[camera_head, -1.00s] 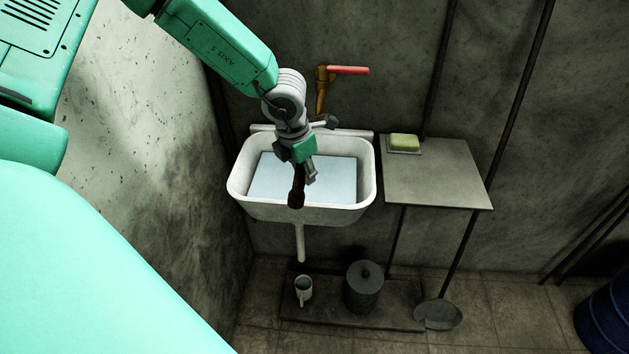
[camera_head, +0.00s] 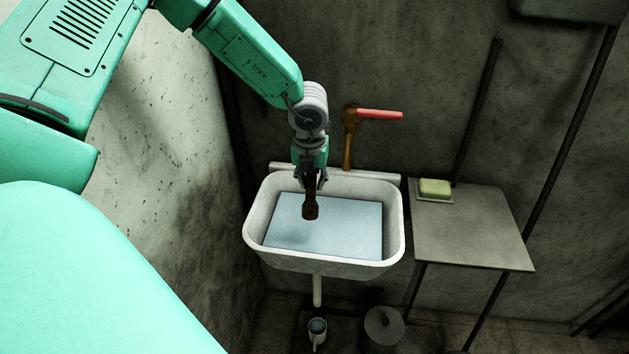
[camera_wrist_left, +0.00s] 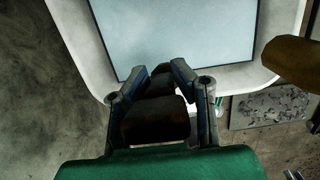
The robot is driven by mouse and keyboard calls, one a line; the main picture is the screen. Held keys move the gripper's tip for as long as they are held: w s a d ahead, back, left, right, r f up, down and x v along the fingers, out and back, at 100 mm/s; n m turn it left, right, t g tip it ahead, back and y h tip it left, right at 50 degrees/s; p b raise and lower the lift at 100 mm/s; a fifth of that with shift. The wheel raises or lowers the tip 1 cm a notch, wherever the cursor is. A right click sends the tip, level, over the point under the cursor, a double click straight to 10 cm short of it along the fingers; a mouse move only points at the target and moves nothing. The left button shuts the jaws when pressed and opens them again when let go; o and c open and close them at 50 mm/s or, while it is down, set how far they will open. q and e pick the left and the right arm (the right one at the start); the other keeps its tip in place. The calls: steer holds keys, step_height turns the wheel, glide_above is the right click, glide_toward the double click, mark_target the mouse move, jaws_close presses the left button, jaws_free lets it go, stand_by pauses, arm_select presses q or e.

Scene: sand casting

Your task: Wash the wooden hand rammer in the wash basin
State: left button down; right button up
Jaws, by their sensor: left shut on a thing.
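The white wash basin (camera_head: 256,236) hangs on the wall, with a pale blue sheet of water (camera_head: 345,235) in it. My left gripper (camera_head: 311,184) is over the back left of the basin, shut on the dark brown wooden hand rammer (camera_head: 310,208). The rammer points down over the water; I cannot tell whether its end touches it. In the left wrist view the rammer (camera_wrist_left: 155,122) sits between the two fingers (camera_wrist_left: 157,85), with the basin rim (camera_wrist_left: 85,45) beyond. My right gripper is not in view.
A brass tap (camera_head: 349,140) with a red handle (camera_head: 380,114) stands behind the basin, right of my gripper. A green soap (camera_head: 434,188) lies on a grey side table (camera_head: 470,235) at the right. A mug (camera_head: 317,330) and a lidded can (camera_head: 384,325) stand below.

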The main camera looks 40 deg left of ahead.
arm_select(q)
step_height(320, 180, down, 12)
steer(key=b, duration=0.8)
steer(key=shift+a, duration=0.2)
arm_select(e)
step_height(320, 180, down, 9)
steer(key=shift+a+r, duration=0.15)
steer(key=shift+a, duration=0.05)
arm_select(q)
steer(key=shift+a, duration=0.1)
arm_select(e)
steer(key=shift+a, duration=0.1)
arm_select(q)
steer(key=shift+a+f+b, duration=0.15)
steer(key=shift+f+b, duration=0.85)
steer(key=shift+f, duration=0.45)
steer(key=shift+a, duration=0.1)
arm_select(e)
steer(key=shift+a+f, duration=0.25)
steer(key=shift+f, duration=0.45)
